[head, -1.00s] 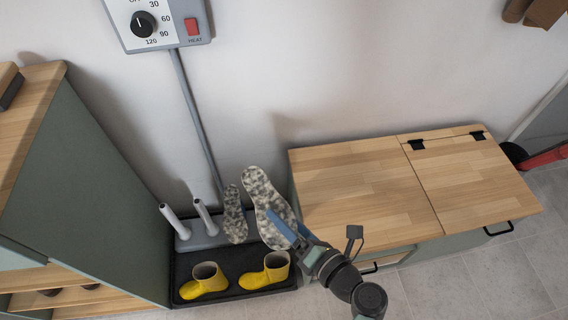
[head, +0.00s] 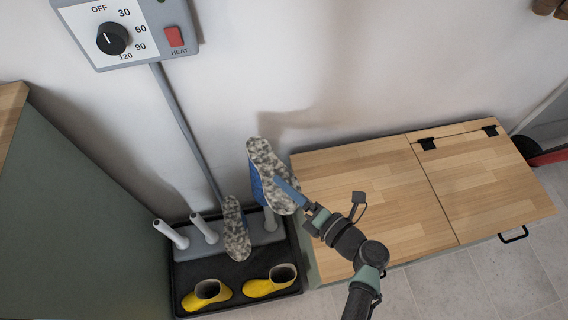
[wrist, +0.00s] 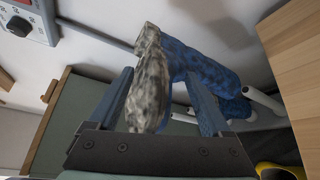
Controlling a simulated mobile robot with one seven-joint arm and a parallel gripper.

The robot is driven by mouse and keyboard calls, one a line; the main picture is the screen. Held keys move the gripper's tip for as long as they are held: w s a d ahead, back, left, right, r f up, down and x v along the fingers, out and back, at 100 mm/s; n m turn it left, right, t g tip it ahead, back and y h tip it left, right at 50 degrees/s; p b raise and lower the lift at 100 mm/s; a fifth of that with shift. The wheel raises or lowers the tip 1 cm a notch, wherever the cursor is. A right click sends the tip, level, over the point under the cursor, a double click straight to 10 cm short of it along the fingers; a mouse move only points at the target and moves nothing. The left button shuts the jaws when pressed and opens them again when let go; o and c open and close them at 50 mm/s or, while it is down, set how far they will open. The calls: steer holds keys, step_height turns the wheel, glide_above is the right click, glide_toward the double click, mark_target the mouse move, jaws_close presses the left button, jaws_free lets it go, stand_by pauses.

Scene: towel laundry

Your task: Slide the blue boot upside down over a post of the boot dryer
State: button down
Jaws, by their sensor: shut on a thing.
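The blue boot (head: 257,186) is held upside down, its grey speckled sole (head: 272,172) facing up. My gripper (head: 283,187) is shut on it from the right; in the wrist view the boot (wrist: 205,60) sits between the fingers (wrist: 157,77). The boot dryer (head: 187,247) has white posts; two bare ones (head: 172,235) and (head: 205,229) stand at the left. A third post (head: 270,219) shows below the held boot. A second speckled sole (head: 236,232) faces up over the dryer, between the posts. The held boot's opening is hidden.
A wooden-topped bench (head: 370,195) is close on the right, a green cabinet (head: 80,220) on the left. A control box (head: 130,32) hangs on the wall.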

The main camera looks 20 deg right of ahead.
steer(key=shift+w, duration=0.3)
steer(key=shift+s+f+b, duration=0.2)
steer(key=shift+f+b, duration=0.45)
steer(key=shift+b, duration=0.3)
step_height(320, 180, down, 2)
steer(key=b, duration=0.3)
steer(key=shift+f, duration=0.25)
